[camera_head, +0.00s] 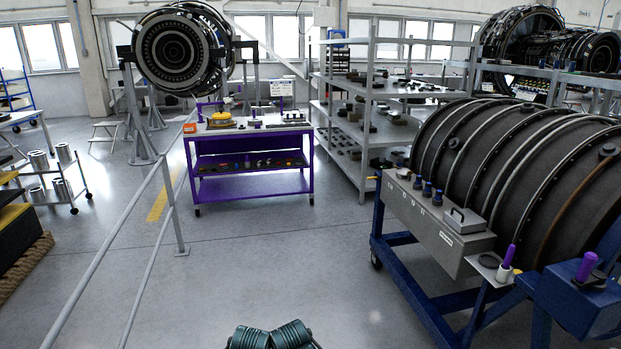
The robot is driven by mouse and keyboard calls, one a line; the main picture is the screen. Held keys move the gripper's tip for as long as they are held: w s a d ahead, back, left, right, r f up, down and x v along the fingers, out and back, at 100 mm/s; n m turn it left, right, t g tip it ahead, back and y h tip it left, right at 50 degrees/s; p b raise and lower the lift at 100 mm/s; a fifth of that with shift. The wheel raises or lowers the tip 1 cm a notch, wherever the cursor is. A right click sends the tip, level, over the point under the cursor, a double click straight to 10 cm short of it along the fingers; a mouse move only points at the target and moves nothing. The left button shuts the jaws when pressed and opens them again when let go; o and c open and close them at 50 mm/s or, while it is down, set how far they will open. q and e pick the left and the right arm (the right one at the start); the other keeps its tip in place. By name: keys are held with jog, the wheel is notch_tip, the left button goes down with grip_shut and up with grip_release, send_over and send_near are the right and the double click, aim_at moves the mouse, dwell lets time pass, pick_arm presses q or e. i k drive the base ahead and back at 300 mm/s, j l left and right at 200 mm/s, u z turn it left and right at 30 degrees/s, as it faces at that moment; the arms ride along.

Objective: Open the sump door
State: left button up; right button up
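A long grey metal box (425,222) is fixed along the near lower side of the large dark ribbed engine casing (530,165) at the right. A raised grey handle (465,219) sits on the right part of the box's top, beside several dark blue caps (427,189). A small label is on the box's front, too small to read. No part is clearly marked as the sump door; this box may carry it, but I cannot tell. No opening shows on the box.
A blue wheeled stand (395,262) carries the casing. A small tray (490,268) with a purple-handled tool juts out from it. A purple cart (250,165), grey shelving (345,120) and a grey railing (167,195) stand farther off. The middle floor is clear.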

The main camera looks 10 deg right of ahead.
aim_at(464, 221)
jog(key=i+z, duration=0.35)
jog(key=i, duration=0.15)
jog(key=i+j+z, duration=0.1)
jog(key=i+z, duration=0.3)
jog(key=i, duration=0.15)
jog(key=i+j+z, duration=0.5)
jog(key=i+z, duration=0.25)
jog(key=i+j+z, duration=0.8)
jog(key=l, duration=0.1)
